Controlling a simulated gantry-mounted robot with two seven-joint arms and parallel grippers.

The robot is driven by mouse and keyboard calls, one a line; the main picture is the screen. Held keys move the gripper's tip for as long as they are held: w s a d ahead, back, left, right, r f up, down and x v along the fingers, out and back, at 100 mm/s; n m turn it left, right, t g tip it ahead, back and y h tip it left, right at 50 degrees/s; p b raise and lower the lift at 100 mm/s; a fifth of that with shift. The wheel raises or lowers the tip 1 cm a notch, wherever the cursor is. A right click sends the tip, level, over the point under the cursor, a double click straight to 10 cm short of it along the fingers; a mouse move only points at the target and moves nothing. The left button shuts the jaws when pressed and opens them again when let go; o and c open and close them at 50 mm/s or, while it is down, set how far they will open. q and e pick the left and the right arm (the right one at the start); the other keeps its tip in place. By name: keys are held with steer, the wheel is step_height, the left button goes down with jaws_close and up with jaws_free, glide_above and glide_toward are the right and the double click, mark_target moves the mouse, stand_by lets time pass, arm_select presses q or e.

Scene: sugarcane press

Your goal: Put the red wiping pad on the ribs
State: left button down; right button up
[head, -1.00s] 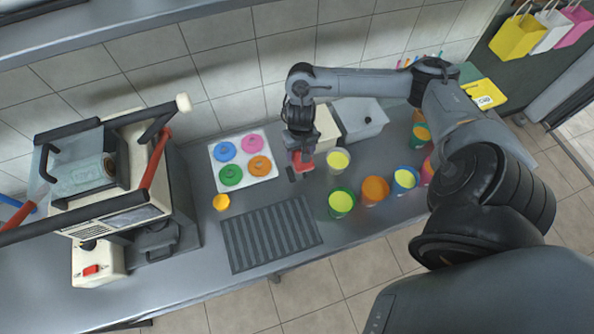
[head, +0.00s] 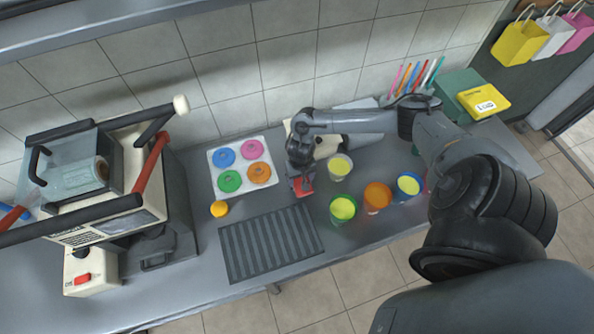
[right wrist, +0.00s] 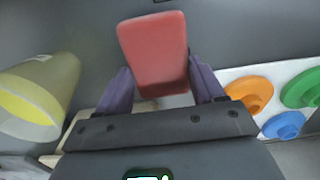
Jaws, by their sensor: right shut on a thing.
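The red wiping pad (head: 303,188) is held in my right gripper (head: 300,182), just beyond the right back corner of the ribbed dark mat (head: 270,243). In the right wrist view the pad (right wrist: 155,50) sits between the two fingers of the gripper (right wrist: 162,82), with its red face toward the camera. The ribs lie flat on the counter, bare, in front and to the left of the pad. The pad looks above the counter; its exact height is hard to tell. My left gripper is not in view.
Several cups of coloured content, such as a green one (head: 342,209) and an orange one (head: 377,196), stand right of the pad. A white tray (head: 213,181) with coloured lids is behind the ribs.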

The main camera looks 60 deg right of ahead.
steer(key=w+d, duration=0.2)
steer(key=shift+w+d+b, duration=0.25)
steer(key=shift+w+b, duration=0.05)
steer(key=shift+w, duration=0.1)
steer(key=shift+f, duration=0.55)
steer(key=shift+f, duration=0.15)
steer(key=o, duration=1)
